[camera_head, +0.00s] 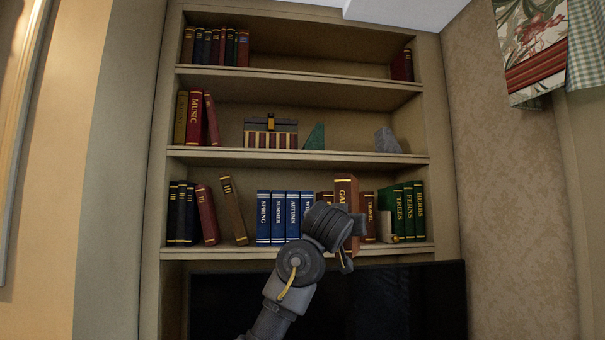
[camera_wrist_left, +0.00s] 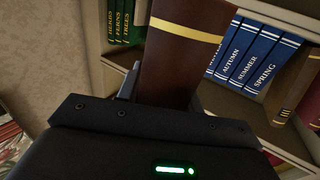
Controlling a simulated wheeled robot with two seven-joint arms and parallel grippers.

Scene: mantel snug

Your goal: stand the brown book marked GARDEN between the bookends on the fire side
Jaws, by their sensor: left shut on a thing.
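The brown book marked GA..., the rest of its title hidden (camera_head: 347,190), is upright in front of the lower shelf, held in my left gripper (camera_head: 345,245). In the left wrist view the book (camera_wrist_left: 178,70) rises from the gripper, with a gold band across it. My left gripper is shut on it; my forearm and wrist hide its lower part. A cream block (camera_head: 385,228), perhaps a bookend, stands between the brown TRAVEL book (camera_head: 369,217) and the green books. I cannot tell whether the book touches the shelf. My right gripper is not in view.
Blue books (camera_head: 278,217) stand left of the held book and green books (camera_head: 408,212) right of it. A brown book (camera_head: 233,210) leans farther left. The middle shelf holds a green wedge (camera_head: 315,137) and a grey stone-like piece (camera_head: 387,140). A dark screen (camera_head: 420,300) is below.

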